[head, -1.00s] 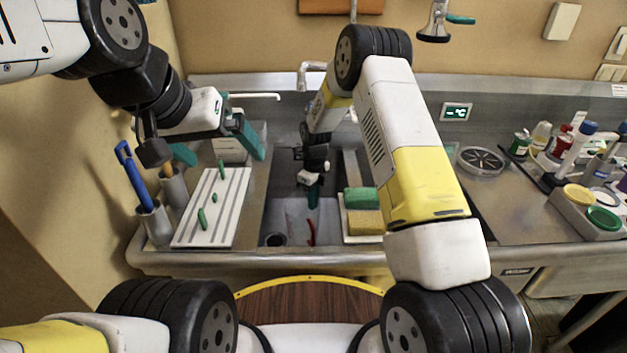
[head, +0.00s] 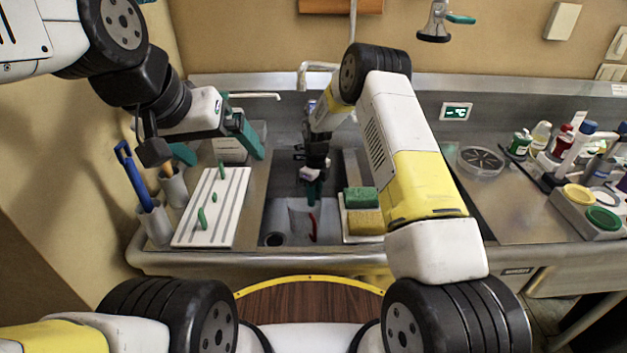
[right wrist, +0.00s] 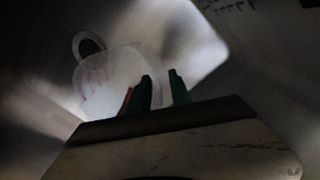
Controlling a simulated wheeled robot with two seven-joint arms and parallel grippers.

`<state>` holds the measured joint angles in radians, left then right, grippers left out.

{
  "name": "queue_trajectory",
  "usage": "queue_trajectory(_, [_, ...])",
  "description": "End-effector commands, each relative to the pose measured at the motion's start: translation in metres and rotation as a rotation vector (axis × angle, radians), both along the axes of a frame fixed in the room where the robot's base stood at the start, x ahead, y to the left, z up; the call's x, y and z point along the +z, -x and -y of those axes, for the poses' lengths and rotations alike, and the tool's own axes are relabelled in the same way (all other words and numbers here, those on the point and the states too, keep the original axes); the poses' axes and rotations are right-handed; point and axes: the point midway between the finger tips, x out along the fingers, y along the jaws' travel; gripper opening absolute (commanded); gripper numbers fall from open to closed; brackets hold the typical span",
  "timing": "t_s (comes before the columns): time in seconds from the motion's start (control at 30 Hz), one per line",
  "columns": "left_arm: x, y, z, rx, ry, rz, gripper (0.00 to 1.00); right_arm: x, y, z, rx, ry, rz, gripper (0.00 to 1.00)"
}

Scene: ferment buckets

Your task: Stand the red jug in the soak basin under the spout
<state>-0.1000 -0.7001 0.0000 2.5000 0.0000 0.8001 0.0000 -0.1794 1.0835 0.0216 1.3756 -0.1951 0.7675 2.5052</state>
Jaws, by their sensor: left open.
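The jug (head: 299,217) is pale and see-through with a red handle (head: 313,228). It is low in the grey metal soak basin (head: 281,205), beside the round dark drain (head: 273,239). My right gripper (head: 314,198) reaches down into the basin at the jug's handle side. In the right wrist view the fingertips (right wrist: 161,83) are apart, close to the jug (right wrist: 105,77) and its red edge. That view is dim, and I cannot tell whether anything is pinched between them. My left gripper (head: 217,156) is open and empty above the left counter. The spout (head: 316,68) is behind the basin, partly hidden by my right arm.
A white ribbed board (head: 225,205) with green pieces lies left of the basin, beside metal cups (head: 158,222) holding tools. Green and yellow sponges (head: 361,198) lie on the right. Bottles and a tray of lids stand on the right counter.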

Motion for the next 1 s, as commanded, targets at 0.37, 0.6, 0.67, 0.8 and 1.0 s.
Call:
queue_trajectory(0.37, [0.0, 0.0, 0.0, 0.0, 0.0, 0.0, 1.0, 0.023, -0.002, 0.001, -0.001, 0.001, 0.004, 0.25])
queue_trajectory(0.6, [0.0, 0.0, 0.0, 0.0, 0.0, 0.0, 1.0, 0.062, -0.004, 0.002, -0.001, 0.0, 0.004, 0.25])
queue_trajectory(0.67, [0.0, 0.0, 0.0, 0.0, 0.0, 0.0, 1.0, 0.069, -0.004, 0.002, -0.001, 0.0, 0.002, 0.25])
queue_trajectory(0.8, [0.0, 0.0, 0.0, 0.0, 0.0, 0.0, 1.0, 0.077, -0.004, 0.002, 0.0, 0.0, 0.001, 0.25])
queue_trajectory(1.0, [0.0, 0.0, 0.0, 0.0, 0.0, 0.0, 1.0, 0.078, -0.004, 0.002, 0.0, 0.0, 0.0, 0.25])
